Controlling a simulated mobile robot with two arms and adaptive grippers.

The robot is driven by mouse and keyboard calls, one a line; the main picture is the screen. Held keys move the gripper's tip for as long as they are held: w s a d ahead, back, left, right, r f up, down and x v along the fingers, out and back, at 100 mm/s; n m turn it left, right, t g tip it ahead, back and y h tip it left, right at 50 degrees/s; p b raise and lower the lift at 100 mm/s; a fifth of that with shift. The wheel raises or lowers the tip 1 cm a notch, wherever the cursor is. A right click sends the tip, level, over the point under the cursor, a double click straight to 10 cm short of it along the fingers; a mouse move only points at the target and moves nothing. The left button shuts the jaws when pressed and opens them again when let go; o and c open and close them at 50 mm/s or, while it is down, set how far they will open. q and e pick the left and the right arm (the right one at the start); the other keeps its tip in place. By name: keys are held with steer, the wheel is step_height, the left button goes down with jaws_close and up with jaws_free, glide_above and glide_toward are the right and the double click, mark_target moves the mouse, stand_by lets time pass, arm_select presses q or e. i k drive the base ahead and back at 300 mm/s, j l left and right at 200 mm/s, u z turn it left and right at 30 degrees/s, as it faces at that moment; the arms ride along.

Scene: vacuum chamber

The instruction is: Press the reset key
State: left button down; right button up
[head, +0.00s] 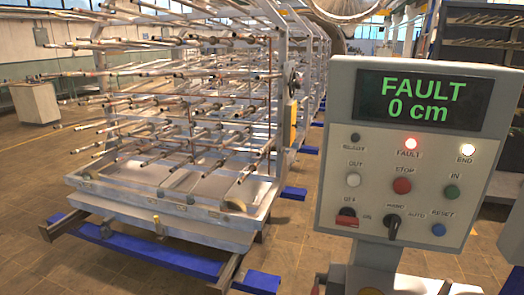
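The reset key is a blue round button (438,230) at the lower right of the grey control panel (332,150), under the label RESET. The panel's display (424,101) reads FAULT and 0 cm in green. The red FAULT lamp (411,144) and the white END lamp (467,150) are lit. Neither of my grippers shows in the head view.
The panel also carries a red STOP button (402,186), a green IN button (451,192), a white OUT button (354,180), a black selector (393,222) and a red-and-black switch (347,218). A rod-filled metal rack (165,205) stands left on blue rails (150,257). Tiled floor lies between.

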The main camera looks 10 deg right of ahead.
mark_target(439, 230)
steer(key=z, duration=1.35)
